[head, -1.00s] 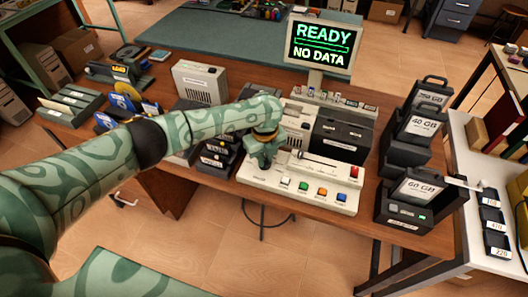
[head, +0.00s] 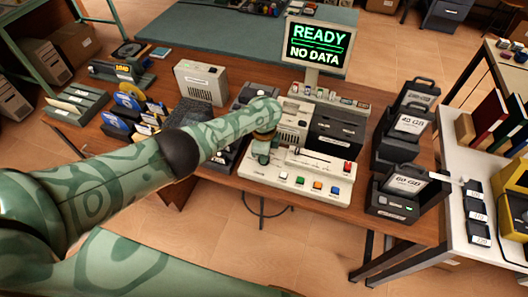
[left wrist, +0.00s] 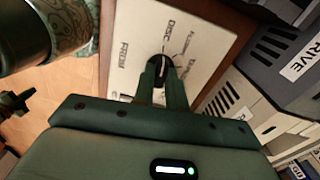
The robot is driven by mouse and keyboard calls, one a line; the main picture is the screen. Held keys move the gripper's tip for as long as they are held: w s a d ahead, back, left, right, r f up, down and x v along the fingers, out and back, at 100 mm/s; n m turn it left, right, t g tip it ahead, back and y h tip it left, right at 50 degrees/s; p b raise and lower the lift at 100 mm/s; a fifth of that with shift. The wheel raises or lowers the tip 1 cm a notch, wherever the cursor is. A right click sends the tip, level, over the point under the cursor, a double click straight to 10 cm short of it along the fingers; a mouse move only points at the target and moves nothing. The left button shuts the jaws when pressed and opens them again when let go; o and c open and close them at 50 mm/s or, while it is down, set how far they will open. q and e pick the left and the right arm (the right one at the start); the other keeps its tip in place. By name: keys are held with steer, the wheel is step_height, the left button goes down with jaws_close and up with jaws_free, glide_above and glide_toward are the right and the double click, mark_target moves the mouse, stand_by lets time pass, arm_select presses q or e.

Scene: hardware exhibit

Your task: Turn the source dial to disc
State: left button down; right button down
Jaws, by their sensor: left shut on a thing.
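The source dial (left wrist: 160,68) is a small black knob with a pale pointer mark, on a cream panel printed with DISC, FROM and other words. In the left wrist view the mark runs roughly up the picture, toward the DISC side; its exact setting is hard to read. My left gripper (left wrist: 166,86) is shut on the knob, one finger on each side. In the head view my left gripper (head: 260,155) is at the left end of the cream control panel (head: 281,191), and the dial is hidden behind it. My right gripper is not in view.
The panel also carries a slider and coloured buttons, with a red one (head: 347,167) at right. A screen (head: 318,43) reads READY, NO DATA. Dark drive units (head: 337,135) stand behind the panel.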

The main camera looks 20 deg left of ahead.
arm_select(q)
steer(key=shift+n, duration=0.5)
steer(key=c, duration=1.4)
jaws_free()
steer(key=shift+c, duration=0.2)
step_height(320, 180, up, 16)
steer(key=p, duration=1)
steer(key=shift+r, duration=0.15)
